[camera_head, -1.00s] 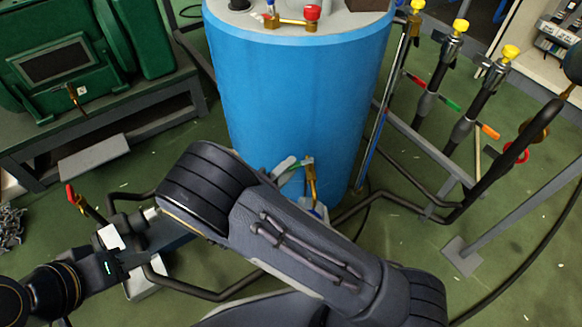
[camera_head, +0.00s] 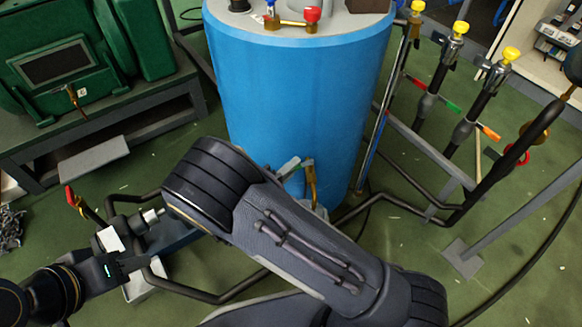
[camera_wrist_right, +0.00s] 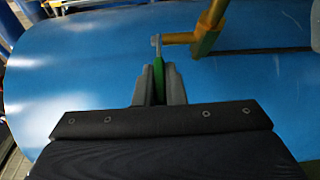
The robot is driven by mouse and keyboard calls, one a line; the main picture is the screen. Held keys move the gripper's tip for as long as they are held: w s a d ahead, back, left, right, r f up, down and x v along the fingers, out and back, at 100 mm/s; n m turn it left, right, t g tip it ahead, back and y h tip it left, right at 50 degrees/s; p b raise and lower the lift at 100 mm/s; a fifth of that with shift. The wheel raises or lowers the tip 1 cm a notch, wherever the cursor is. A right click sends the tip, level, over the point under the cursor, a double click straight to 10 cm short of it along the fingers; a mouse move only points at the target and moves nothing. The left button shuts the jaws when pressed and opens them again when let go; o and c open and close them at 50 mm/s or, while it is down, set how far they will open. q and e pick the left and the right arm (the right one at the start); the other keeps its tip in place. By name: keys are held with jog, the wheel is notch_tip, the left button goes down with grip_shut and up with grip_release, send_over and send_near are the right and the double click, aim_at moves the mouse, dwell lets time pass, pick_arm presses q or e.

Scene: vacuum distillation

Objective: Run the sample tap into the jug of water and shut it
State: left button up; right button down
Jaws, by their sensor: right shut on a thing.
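The sample tap (camera_head: 311,185) is a brass tap low on the front of the blue tank. In the right wrist view the brass tap (camera_wrist_right: 208,32) has a green lever (camera_wrist_right: 159,78), and my right gripper (camera_wrist_right: 158,80) is shut on that lever. In the head view only the tips of my right gripper (camera_head: 289,168) show beside the tap; my arm hides the rest. A small pale part of what looks like the jug (camera_head: 319,210) shows under the tap. Its water level is hidden. My left gripper (camera_head: 166,238) is at the lower left; its fingers are unclear.
The blue tank (camera_head: 295,100) stands in the middle. Dark pipes and a red-handled tap (camera_head: 72,196) are near my left gripper. Several yellow-capped valves (camera_head: 453,27) stand at the right. A green machine (camera_head: 60,65) sits on a bench at the left.

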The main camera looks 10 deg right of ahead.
jog(key=shift+w+f+m+g+h+b, duration=0.15)
jog(key=shift+w+m+g+h+b, duration=0.3)
jog(key=shift+m+g, duration=0.4)
jog(key=g, duration=0.1)
jog(key=m+g+h, duration=0.1)
jog(key=g, duration=0.1)
jog(key=shift+w+m, duration=0.25)
jog(key=shift+w, duration=0.05)
jog(key=c, duration=1.5)
grip_release()
jog(key=p+v, duration=0.1)
jog(key=v, duration=0.6)
jog(key=shift+a, duration=0.4)
